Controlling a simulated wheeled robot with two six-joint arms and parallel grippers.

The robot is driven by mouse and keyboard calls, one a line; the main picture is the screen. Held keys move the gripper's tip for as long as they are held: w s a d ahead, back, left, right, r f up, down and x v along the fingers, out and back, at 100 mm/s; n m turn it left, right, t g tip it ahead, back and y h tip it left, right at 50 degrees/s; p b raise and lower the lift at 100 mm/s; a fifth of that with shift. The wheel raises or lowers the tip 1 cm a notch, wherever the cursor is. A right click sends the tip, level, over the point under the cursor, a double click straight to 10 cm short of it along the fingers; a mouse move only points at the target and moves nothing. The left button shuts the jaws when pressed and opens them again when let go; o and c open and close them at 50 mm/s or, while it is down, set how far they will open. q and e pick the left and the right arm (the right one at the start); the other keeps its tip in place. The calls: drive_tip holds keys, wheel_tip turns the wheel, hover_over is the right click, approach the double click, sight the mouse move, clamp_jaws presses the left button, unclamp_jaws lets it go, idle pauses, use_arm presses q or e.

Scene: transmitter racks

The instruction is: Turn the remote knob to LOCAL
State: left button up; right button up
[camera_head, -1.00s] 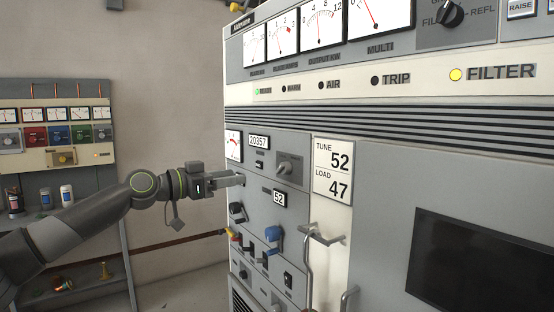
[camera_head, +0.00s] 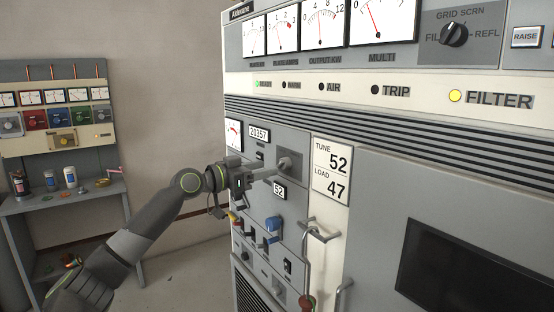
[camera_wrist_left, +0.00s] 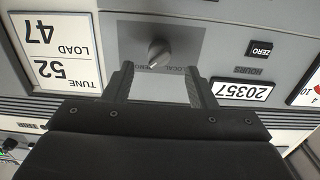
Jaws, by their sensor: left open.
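The remote knob (camera_wrist_left: 158,52) is a grey knob on a grey square plate (camera_wrist_left: 187,52) in the left wrist view, which is upside down. Lettering with "LOCAL" shows by the knob, partly hidden by my fingers. In the head view the plate (camera_head: 295,158) sits right of the 20357 counter, with the knob partly covered by my gripper. My left gripper (camera_wrist_left: 158,74) is open, its two fingers either side of the knob's line and just short of it, with nothing between them. In the head view my left gripper (camera_head: 270,172) points at the plate. My right gripper is out of view.
The 20357 counter (camera_head: 260,132) and the tune/load card (camera_head: 332,170) flank the plate. Below are a blue knob (camera_head: 273,224) and a metal handle (camera_head: 309,255) that sticks out. A shelf (camera_head: 75,199) with jars stands at the left.

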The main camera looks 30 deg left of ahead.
sight(278, 165)
use_arm(q)
drive_tip(key=p+x, duration=0.1)
drive_tip(key=x, duration=0.2)
drive_tip(key=shift+w+d+r, duration=0.15)
drive_tip(key=shift+w, duration=0.15)
drive_tip(key=shift+p+x, duration=0.5)
drive_tip(key=shift+x, duration=0.3)
drive_tip(key=shift+c, duration=0.4)
drive_tip(key=c, duration=0.9)
